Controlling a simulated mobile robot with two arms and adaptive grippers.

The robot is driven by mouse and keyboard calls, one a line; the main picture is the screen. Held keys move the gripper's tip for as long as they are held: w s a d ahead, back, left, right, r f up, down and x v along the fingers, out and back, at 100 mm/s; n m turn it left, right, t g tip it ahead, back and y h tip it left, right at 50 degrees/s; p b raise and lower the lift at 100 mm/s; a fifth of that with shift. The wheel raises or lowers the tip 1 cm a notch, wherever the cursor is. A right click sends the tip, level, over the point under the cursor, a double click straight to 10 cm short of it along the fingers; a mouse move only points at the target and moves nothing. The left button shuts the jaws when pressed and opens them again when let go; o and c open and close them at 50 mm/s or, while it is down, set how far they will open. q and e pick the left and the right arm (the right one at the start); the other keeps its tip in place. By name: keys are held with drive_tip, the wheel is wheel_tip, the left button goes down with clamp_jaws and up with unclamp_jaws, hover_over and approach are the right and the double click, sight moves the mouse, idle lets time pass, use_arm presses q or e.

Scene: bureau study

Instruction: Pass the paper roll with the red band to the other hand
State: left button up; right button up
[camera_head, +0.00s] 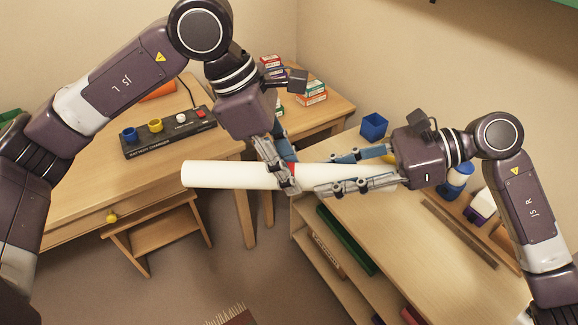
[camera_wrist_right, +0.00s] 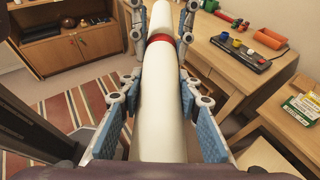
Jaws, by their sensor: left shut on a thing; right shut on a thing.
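The white paper roll (camera_head: 230,175) is held level in the air between my two grippers. Its red band shows as a small patch beside the left fingers in the head view, and plainly in the right wrist view (camera_wrist_right: 159,40). My left gripper (camera_head: 282,178) comes down from above and is shut on the roll at about the band. My right gripper (camera_head: 335,174) comes from the right and is shut around the roll's right part. In the right wrist view, the roll runs lengthwise between the right fingers (camera_wrist_right: 158,115), with the left fingers at its far part.
A battery charger (camera_head: 170,132) with coloured knobs stands on the left desk (camera_head: 75,190). Small boxes (camera_head: 312,93) are stacked at the back. A blue cup (camera_head: 374,126) and other items stand on the right shelf unit (camera_head: 400,235). A stool (camera_head: 150,235) is below the desk.

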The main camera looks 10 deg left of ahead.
drive_tip(key=o, duration=1.2)
drive_tip(key=shift+o, duration=0.2)
